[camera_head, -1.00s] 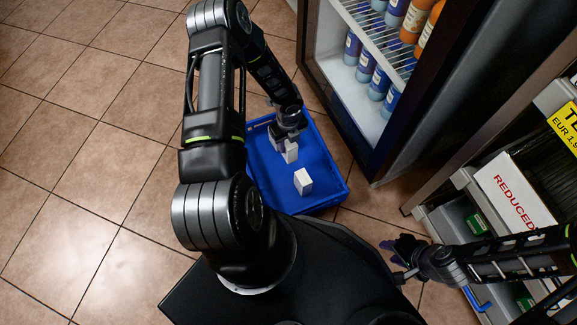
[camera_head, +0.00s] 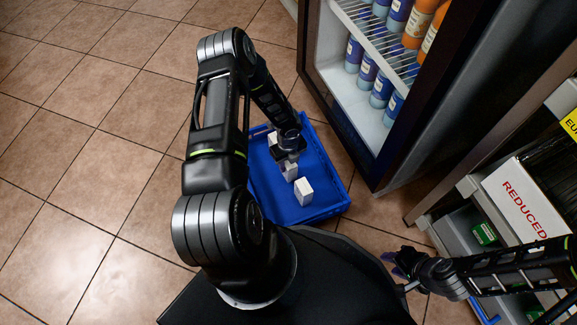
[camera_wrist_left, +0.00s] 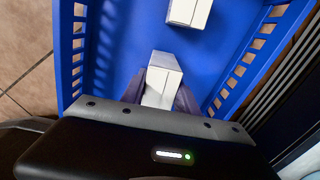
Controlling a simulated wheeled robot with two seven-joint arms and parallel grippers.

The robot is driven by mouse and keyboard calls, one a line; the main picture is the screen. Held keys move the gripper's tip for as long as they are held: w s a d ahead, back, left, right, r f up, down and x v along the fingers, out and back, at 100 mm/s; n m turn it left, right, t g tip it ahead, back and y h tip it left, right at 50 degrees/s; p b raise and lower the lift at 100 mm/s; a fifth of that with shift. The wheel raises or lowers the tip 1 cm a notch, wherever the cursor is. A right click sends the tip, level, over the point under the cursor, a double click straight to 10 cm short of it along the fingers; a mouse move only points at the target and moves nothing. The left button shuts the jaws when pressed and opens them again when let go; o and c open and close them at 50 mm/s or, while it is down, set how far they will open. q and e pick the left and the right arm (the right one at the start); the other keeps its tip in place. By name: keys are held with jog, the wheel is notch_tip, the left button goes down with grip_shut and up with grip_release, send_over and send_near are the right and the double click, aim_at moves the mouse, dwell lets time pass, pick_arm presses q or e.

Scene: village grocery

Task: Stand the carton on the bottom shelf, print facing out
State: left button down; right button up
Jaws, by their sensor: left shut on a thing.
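My left gripper (camera_head: 289,160) reaches down into the blue crate (camera_head: 325,212) and is shut on a white carton (camera_head: 290,172). In the left wrist view the held carton (camera_wrist_left: 162,77) sits between the dark purple fingers (camera_wrist_left: 184,103). Whether it touches the crate floor I cannot tell. The low shelf (camera_head: 455,228) is at the right.
Green packs (camera_head: 485,234) stand on the low shelf, beside a white REDUCED sign (camera_head: 520,198). An open-fronted fridge with bottles (camera_head: 381,88) stands right of the crate. The tiled floor (camera_head: 100,150) at the left is clear.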

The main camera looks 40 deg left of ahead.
pick_arm(q)
jog(key=shift+f, duration=0.7)
pick_arm(e)
jog(key=shift+f, duration=0.4)
pick_arm(q)
jog(key=shift+f+b, duration=0.2)
jog(key=shift+b, duration=0.1)
jog(key=c, duration=0.9)
grip_release()
pick_arm(e)
jog(key=shift+w+f, duration=0.1)
jog(key=shift+f, duration=0.1)
pick_arm(q)
notch_tip(320, 180, up, 8)
jog(key=p, duration=0.4)
jog(key=shift+d, duration=0.15)
jog(key=shift+f, duration=0.1)
pick_arm(e)
jog(key=r, duration=0.4)
jog(key=shift+s+r, duration=0.1)
jog(key=shift+s, duration=0.25)
